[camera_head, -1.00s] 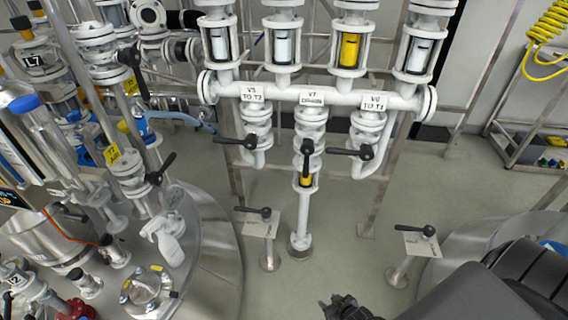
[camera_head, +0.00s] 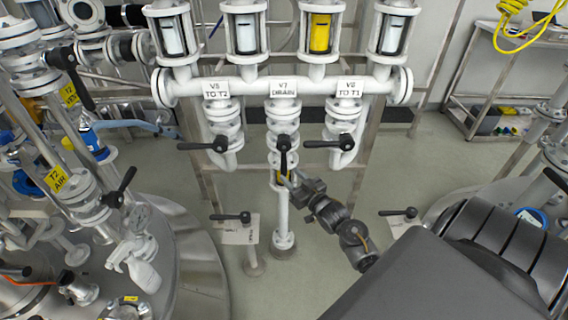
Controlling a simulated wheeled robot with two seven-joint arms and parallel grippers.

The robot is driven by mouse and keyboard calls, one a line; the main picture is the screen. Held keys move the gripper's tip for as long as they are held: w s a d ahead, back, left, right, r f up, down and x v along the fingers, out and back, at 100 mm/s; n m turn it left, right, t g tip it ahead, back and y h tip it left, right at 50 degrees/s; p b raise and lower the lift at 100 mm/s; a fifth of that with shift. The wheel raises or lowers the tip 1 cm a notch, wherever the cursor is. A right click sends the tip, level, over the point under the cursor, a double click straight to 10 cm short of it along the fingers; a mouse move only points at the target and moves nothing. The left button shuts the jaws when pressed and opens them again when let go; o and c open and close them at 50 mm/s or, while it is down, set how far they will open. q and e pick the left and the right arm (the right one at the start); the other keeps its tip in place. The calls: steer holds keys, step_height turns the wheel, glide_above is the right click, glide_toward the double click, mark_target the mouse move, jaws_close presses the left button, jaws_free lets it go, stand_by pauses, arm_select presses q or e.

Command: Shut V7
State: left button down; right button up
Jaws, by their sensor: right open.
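The V7 valve is on the middle pipe under the white manifold, below its "V7 DRAIN" label (camera_head: 283,88). Its black lever (camera_head: 283,152) points down along the vertical pipe. My right gripper (camera_head: 291,178) is open and reaches up from the lower right, with its fingers just below the lever's lower end. I cannot tell whether a finger touches the lever or the pipe. My left gripper is not in view.
Neighbouring levers, V5 (camera_head: 204,145) at left and one labelled "TO T1" (camera_head: 330,143) at right, lie horizontal close to V7. Two low stands with black levers (camera_head: 231,217) (camera_head: 400,212) flank the drain pipe.

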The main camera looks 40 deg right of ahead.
mark_target(286, 170)
steer(key=w, duration=0.7)
steer(key=shift+w+d, duration=0.15)
steer(key=shift+d, duration=0.2)
